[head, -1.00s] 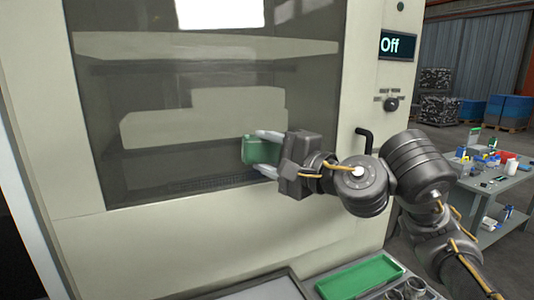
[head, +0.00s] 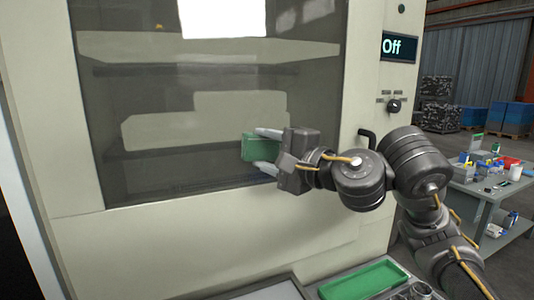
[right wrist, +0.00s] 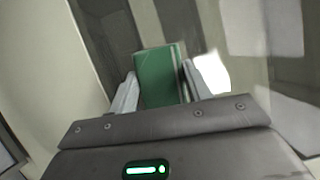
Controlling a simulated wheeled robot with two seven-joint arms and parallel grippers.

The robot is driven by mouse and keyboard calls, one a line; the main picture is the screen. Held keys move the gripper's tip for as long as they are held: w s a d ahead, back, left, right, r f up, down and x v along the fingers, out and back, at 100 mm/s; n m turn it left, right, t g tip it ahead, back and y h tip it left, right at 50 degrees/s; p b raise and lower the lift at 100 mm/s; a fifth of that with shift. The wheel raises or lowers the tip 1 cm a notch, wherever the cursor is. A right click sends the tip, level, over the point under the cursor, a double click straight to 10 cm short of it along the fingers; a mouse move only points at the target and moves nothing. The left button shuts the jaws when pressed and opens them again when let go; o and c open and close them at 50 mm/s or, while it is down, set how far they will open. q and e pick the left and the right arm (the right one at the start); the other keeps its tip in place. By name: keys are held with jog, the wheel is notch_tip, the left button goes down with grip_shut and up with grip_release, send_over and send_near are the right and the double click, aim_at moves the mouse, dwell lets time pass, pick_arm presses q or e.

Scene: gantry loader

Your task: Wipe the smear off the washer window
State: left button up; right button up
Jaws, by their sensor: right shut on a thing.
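The washer window (head: 200,85) is a large dark pane in the cream machine front in the head view. My right gripper (head: 262,149) is in front of its lower right part, shut on a green block-shaped wiper (head: 256,147). In the right wrist view the green wiper (right wrist: 161,76) sits between the two pale fingers of my right gripper (right wrist: 162,90), with the pane beyond it. I cannot tell whether the wiper touches the glass. No smear can be made out clearly among the reflections. My left gripper is not in view.
A display (head: 399,46) reading "Off" and a knob (head: 393,106) are right of the window. A black handle (head: 367,137) is behind my right arm. A green tray (head: 362,279) lies below. A cluttered cart (head: 485,190) stands at the right.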

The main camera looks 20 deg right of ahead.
jog(key=shift+w+b, duration=0.25)
jog(key=shift+b, duration=0.05)
jog(key=shift+d+f+b, duration=0.2)
jog(key=shift+d+b, duration=0.55)
jog(key=shift+a+f+b, duration=0.1)
jog(key=shift+a+b, duration=0.1)
jog(key=shift+b, duration=0.55)
dwell(0.5)
